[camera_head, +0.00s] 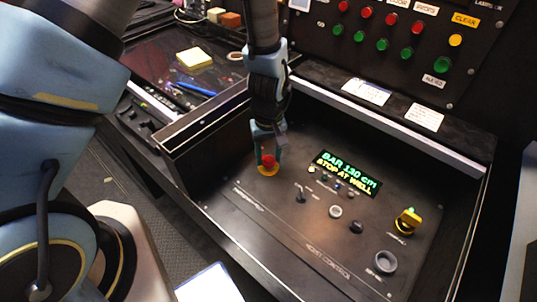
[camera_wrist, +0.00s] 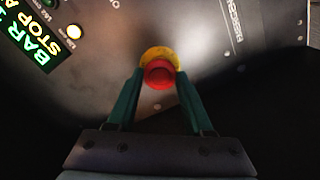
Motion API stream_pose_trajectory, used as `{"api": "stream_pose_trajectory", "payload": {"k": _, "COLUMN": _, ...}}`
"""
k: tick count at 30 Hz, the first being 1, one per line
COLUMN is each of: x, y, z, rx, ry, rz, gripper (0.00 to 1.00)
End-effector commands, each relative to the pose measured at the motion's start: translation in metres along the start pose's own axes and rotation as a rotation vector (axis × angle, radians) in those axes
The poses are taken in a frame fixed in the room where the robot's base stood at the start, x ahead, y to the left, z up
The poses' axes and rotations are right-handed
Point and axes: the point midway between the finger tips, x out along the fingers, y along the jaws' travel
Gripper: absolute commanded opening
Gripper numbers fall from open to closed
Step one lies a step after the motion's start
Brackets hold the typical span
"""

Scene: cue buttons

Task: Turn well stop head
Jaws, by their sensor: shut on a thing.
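The red stop head (camera_head: 268,160) sits on a yellow base (camera_head: 267,171) at the left of the sloped control panel (camera_head: 300,240). My gripper (camera_head: 268,150) reaches down to it from above and is shut on it. In the wrist view the red head (camera_wrist: 159,74) lies between the two green fingertips (camera_wrist: 157,80), with the yellow base (camera_wrist: 156,54) showing behind it. A small display (camera_head: 345,172) on the panel reads "BAR 130 cm" and "STOP AT WELL".
A yellow switch (camera_head: 408,221) and a grey round knob (camera_head: 385,262) are on the panel's right side. Small knobs and a lever (camera_head: 301,193) lie in the middle. Raised dark walls edge the panel. A back panel holds several coloured buttons (camera_head: 390,20).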

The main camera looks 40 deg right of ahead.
Motion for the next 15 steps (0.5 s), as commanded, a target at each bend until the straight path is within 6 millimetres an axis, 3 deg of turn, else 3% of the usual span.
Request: {"api": "stream_pose_trajectory", "payload": {"k": 15, "x": 0.0003, "y": 0.0003, "z": -0.0001, "rx": 0.351, "ry": 0.000, "rz": 0.000, "gripper": 0.00}}
